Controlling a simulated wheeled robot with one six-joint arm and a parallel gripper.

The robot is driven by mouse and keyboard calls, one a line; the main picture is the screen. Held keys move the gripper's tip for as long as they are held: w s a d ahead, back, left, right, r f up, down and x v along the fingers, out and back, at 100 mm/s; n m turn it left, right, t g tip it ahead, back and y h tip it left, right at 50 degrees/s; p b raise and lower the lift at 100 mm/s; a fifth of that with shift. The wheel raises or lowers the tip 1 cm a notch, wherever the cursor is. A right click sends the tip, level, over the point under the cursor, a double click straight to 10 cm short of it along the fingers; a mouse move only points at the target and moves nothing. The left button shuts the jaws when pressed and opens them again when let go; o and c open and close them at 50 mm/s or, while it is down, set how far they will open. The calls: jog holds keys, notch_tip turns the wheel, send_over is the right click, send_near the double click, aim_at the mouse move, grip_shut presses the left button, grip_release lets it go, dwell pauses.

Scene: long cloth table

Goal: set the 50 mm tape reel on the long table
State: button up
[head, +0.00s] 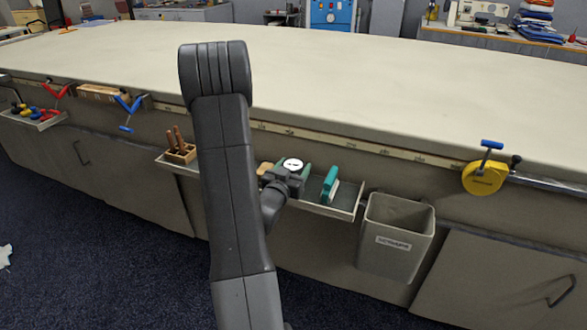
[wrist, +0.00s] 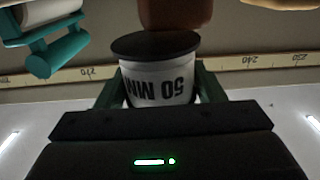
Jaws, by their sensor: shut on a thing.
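The 50 mm tape reel (wrist: 155,88) is white with a dark rim, and its "50 MM" lettering is upside down in the wrist view. My gripper (wrist: 160,80) is shut on it, with a green finger on each side. In the head view the reel's round white face (head: 293,164) shows beside my dark wrist, in front of the long table's edge and over the narrow front tray (head: 338,208). I cannot tell whether it touches the tray. The long table (head: 400,95) has a broad, pale cloth top.
A teal tool (head: 330,185) lies in the tray, right of the reel. A grey scraps bin (head: 397,238) hangs further right, and a yellow tape measure (head: 485,177) sits by a blue-handled clamp (head: 491,146). A wooden block with tools (head: 180,152) is left. The tabletop is clear.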

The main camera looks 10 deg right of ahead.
jog(key=shift+f+b, duration=0.45)
jog(key=shift+b, duration=0.1)
jog(key=o, duration=1)
jog(key=shift+o, duration=0.2)
jog(key=shift+r, duration=0.1)
